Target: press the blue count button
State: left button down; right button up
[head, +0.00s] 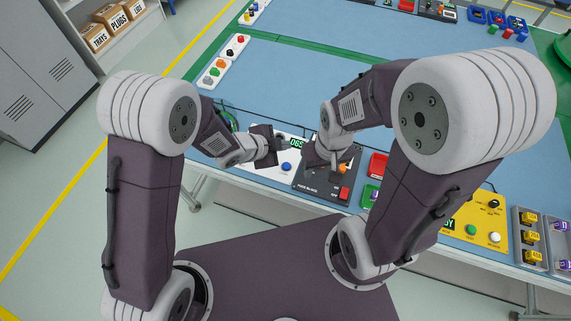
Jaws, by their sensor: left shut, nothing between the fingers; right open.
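The blue count button (286,166) is on a white counter box (263,168) near the front edge of the blue table. A green-digit display (297,143) on the box is partly hidden by my grippers. My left gripper (277,146) is shut and empty, over the box just behind and left of the blue button in the picture; I cannot tell its height. My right gripper (322,163) is open over the dark fuse block panel (313,179), right of the button. Its fingers are hard to make out.
The dark panel beside the box carries a red button (344,193) and an orange part (343,168). A red bin (378,165) and a yellow panel (475,222) stand further right. Button panels line the left table edge. The table's middle (290,85) is clear.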

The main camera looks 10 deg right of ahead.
aim_at(284, 167)
pick_arm(q)
notch_tip(284, 167, down, 9)
jog(key=b, duration=0.7)
jog(key=shift+r+b, duration=0.1)
jog(key=shift+b, duration=0.3)
pick_arm(e)
notch_tip(284, 167, down, 8)
jog(key=shift+d, duration=0.1)
dwell(0.8)
pick_arm(q)
jog(key=shift+f+b, duration=0.4)
pick_arm(e)
jog(key=shift+f, duration=0.4)
pick_arm(q)
jog(key=shift+f+b, duration=0.4)
jog(key=shift+f, duration=0.05)
pick_arm(e)
jog(key=shift+f, duration=0.4)
pick_arm(q)
jog(key=shift+r, duration=0.1)
pick_arm(e)
jog(key=shift+r, duration=0.1)
pick_arm(q)
jog(key=shift+r+p, duration=0.8)
pick_arm(e)
jog(key=shift+r, duration=0.7)
pick_arm(q)
jog(key=shift+r, duration=0.1)
